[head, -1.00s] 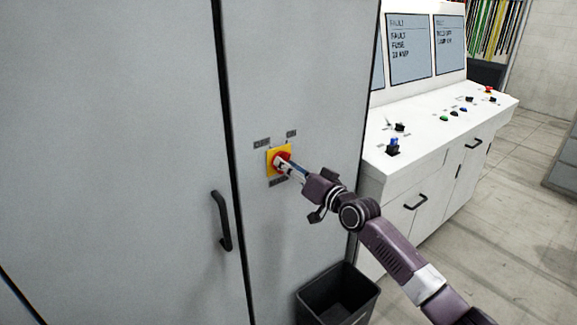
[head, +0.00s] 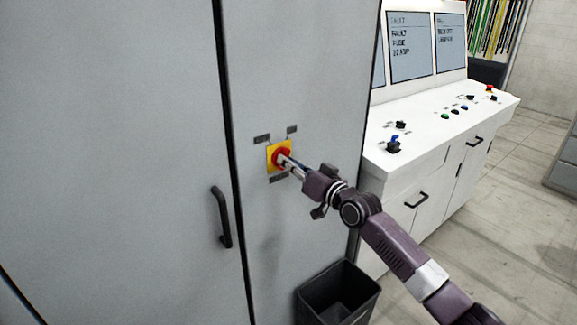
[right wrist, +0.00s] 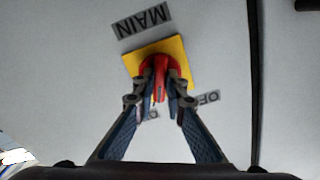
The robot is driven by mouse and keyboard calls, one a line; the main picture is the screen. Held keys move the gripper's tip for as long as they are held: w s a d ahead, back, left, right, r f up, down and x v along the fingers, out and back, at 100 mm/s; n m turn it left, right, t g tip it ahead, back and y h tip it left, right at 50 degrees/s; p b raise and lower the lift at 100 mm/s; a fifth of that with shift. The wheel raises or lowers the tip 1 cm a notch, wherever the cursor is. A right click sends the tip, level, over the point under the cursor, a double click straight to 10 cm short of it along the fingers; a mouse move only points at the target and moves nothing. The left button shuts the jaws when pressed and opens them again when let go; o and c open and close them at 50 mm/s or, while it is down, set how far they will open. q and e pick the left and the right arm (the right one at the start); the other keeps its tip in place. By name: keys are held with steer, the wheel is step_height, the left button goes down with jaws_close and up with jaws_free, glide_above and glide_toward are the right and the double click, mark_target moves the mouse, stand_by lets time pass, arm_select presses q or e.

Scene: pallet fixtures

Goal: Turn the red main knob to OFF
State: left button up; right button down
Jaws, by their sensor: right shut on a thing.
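The red main knob (head: 281,157) sits on a square yellow plate (head: 270,162) on the grey cabinet door. My right gripper (head: 287,162) reaches it from the lower right. In the right wrist view, my right gripper (right wrist: 161,82) is shut on the red knob (right wrist: 160,66), one finger on each side of its grip. The yellow plate (right wrist: 180,48) looks tilted there. The MAIN label (right wrist: 142,20) is upside down. The OFF label (right wrist: 208,97) is right of the fingers, and another label (right wrist: 152,112) is partly hidden between them. The exact knob setting is hard to read.
A black door handle (head: 222,217) is left of the knob. A dark bin (head: 338,292) stands on the floor below my right arm. A white control desk (head: 440,135) with buttons and screens stands to the right.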

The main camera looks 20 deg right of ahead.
steer(key=shift+n+b, duration=1.7)
steer(key=shift+n, duration=3.5)
steer(key=c, duration=2)
jaws_free()
steer(key=shift+o, duration=0.2)
steer(key=v, duration=1.2)
